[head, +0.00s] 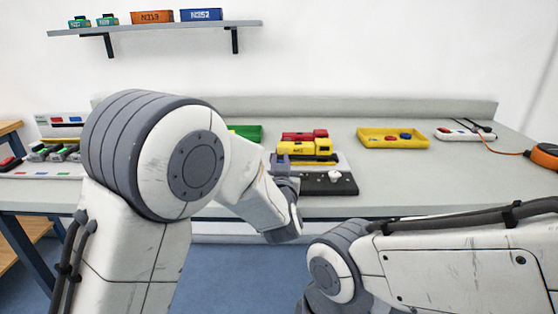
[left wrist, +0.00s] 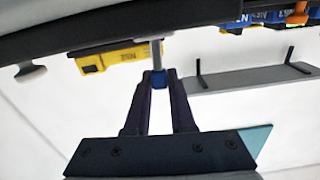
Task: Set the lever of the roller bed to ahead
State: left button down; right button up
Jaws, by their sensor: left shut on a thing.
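My left gripper (head: 282,161) is at the left end of a dark panel (head: 345,187) at the table's front edge. In the left wrist view its fingers (left wrist: 159,84) are shut on the blue tip of a lever (left wrist: 157,52) with a grey stem. A white knob (head: 335,176) stands on the panel, right of my gripper. My right gripper is out of view.
Behind the panel are a yellow block (head: 309,150) and a red one (head: 304,136). A yellow tray (head: 393,138) and a white controller (head: 465,132) stand to the right. A white rack (head: 50,170) is far left. A shelf (head: 155,28) hangs on the wall.

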pick_arm(q)
jog(key=shift+d+m+p, duration=0.65)
jog(key=shift+m+p, duration=0.2)
jog(key=shift+m, duration=0.35)
jog(key=shift+d+f+m+p, duration=0.25)
jog(key=shift+d+m+p, duration=0.15)
jog(key=shift+m, duration=0.6)
jog(key=c, duration=0.8)
grip_release()
jog(key=shift+o, duration=0.2)
